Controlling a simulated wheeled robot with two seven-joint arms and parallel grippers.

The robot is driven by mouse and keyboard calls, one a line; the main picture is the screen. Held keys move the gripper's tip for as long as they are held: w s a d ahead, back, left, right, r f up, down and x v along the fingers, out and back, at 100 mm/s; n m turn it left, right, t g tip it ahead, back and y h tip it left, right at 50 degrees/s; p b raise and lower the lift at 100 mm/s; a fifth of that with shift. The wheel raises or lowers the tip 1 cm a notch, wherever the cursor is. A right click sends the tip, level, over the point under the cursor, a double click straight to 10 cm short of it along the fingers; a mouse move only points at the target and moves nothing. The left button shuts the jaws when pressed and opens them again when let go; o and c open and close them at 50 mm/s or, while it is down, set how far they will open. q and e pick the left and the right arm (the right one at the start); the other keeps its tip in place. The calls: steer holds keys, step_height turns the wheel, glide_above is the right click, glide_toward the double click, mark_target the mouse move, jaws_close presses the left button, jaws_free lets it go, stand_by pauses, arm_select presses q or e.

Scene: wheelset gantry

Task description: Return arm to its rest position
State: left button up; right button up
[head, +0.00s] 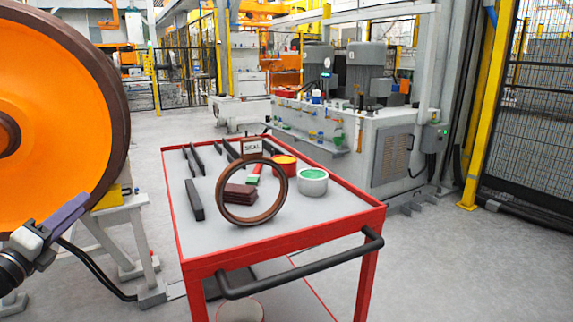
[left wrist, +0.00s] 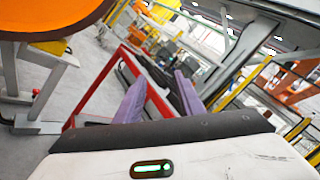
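My left gripper (head: 66,214) is at the lower left of the head view, in front of the orange wheel (head: 50,90) and left of the red cart (head: 283,240). In the left wrist view its two purple fingers (left wrist: 160,97) stand apart with nothing between them, so it is open and empty. The cart's red frame (left wrist: 103,80) shows beyond the fingers there. My right gripper is in neither view.
The cart holds a brown ring (head: 223,212) standing upright, a SEAL sign (head: 252,147), brown blocks (head: 240,194), a white tub (head: 313,182) and dark bars (head: 194,200). A grey machine (head: 375,130) stands behind. Floor right of the cart is clear.

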arm_select(q)
steer(key=s+a+f+n+g+y, duration=0.1)
steer(key=a+f+n+g+y, duration=0.4)
steer(key=n, duration=0.6)
steer(key=s+a+f+n+y, duration=0.1)
steer(key=a+f+n+y, duration=0.25)
steer(key=a+n, duration=0.55)
steer(key=s+d+f+n+g+h, duration=0.1)
steer(key=s+d+f+h, duration=0.15)
steer(key=d+f, duration=0.7)
steer(key=s+d+f+n+g+h, duration=0.15)
steer(key=s+d+f, duration=0.25)
steer(key=d+f, duration=0.55)
steer(key=s+d+f+n+g+h, duration=0.1)
steer(key=s+d+f+g+h, duration=0.15)
steer(key=s+d+f, duration=0.65)
steer(key=s+d+f+n+g+h, duration=0.1)
steer(key=s+d+f+h, duration=0.15)
steer(key=s+d, duration=1.25)
steer(key=d+r+p, duration=0.5)
steer(key=r+p, duration=0.2)
steer(key=p, duration=0.2)
steer(key=shift+s+r+p, duration=0.4)
steer(key=shift+s, duration=0.05)
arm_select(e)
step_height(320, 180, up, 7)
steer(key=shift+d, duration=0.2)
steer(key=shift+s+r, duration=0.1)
